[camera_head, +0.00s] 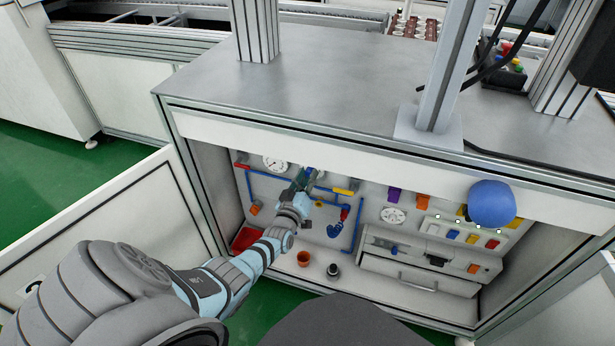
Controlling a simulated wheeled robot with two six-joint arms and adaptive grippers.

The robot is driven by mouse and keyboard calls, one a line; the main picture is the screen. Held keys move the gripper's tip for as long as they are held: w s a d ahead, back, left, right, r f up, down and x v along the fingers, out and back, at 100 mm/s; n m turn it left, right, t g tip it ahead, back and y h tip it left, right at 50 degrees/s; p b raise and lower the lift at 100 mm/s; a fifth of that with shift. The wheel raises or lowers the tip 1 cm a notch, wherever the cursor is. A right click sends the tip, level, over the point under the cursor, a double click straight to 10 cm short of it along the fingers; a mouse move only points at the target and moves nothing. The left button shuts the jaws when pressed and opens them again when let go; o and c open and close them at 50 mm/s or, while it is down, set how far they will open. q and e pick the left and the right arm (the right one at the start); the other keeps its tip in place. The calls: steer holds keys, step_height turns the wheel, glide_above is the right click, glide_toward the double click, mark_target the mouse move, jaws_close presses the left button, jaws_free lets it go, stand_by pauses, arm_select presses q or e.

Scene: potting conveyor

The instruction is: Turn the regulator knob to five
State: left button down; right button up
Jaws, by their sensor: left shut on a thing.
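My left gripper (304,181) reaches in from the left to the back panel (312,233) inside the open cabinet. It is shut on the regulator knob, which the fingers hide almost wholly. I cannot read the knob's setting from here. A round white gauge (275,162) is on the panel to the left of the gripper, too small to read. Blue pipes (267,178) run along the panel around the gripper. My right gripper is not in view.
A red-and-blue valve (341,222) and a yellow handle (344,191) are close right of the gripper. A white dial (393,215) is farther right. The cabinet's top edge overhangs the panel.

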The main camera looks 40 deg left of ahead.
arm_select(q)
steer(key=shift+f+m+p, duration=0.1)
steer(key=shift+m+p, duration=0.2)
steer(key=shift+m, duration=2)
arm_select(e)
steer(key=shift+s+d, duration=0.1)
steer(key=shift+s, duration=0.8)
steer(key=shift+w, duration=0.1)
arm_select(q)
steer(key=c, duration=1.4)
jaws_free()
steer(key=shift+o, duration=0.2)
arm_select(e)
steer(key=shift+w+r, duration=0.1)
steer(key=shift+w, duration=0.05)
arm_select(q)
steer(key=shift+s, duration=0.1)
steer(key=v, duration=1.2)
